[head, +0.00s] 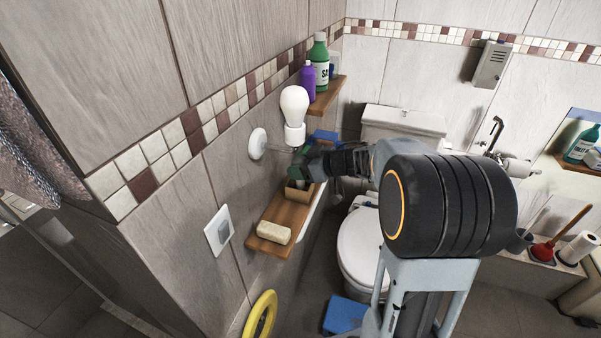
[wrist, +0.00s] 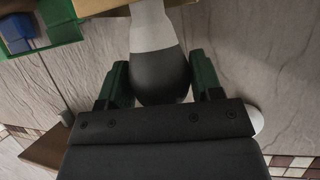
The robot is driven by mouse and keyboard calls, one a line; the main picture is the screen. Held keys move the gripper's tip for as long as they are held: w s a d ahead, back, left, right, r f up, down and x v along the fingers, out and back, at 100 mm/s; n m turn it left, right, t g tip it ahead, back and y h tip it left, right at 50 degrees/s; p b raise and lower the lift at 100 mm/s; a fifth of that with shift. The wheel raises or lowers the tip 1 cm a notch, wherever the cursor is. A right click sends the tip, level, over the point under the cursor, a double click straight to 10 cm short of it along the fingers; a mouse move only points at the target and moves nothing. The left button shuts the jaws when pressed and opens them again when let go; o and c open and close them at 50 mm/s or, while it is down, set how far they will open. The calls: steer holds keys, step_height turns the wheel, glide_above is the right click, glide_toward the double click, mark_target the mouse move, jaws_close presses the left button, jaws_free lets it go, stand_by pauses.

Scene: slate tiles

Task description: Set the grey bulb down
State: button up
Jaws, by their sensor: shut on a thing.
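The grey bulb (wrist: 160,75) is between the two green fingers of my gripper (wrist: 162,88) in the wrist view. Its rounded end is dark grey and its neck (wrist: 150,28) is white, pointing to the top of that picture. My gripper (head: 302,166) shows in the head view beside the tiled wall, just above a small brown open box (head: 298,194) on a wooden shelf (head: 268,239). I cannot make out the grey bulb there; the fingers hide it. Whether its neck touches anything below is unclear.
A white bulb (head: 294,106) sits in a wall lamp (head: 257,143) close above my gripper. A cream bar (head: 273,232) lies at the shelf's near end. Purple (head: 308,82) and green (head: 319,62) bottles stand on a higher shelf. The toilet (head: 365,248) is to the right.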

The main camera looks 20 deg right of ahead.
steer(key=shift+f, duration=0.7)
steer(key=shift+w+a+f, duration=0.1)
steer(key=shift+a+f, duration=0.1)
steer(key=shift+f, duration=0.05)
steer(key=shift+f, duration=0.1)
steer(key=o, duration=0.8)
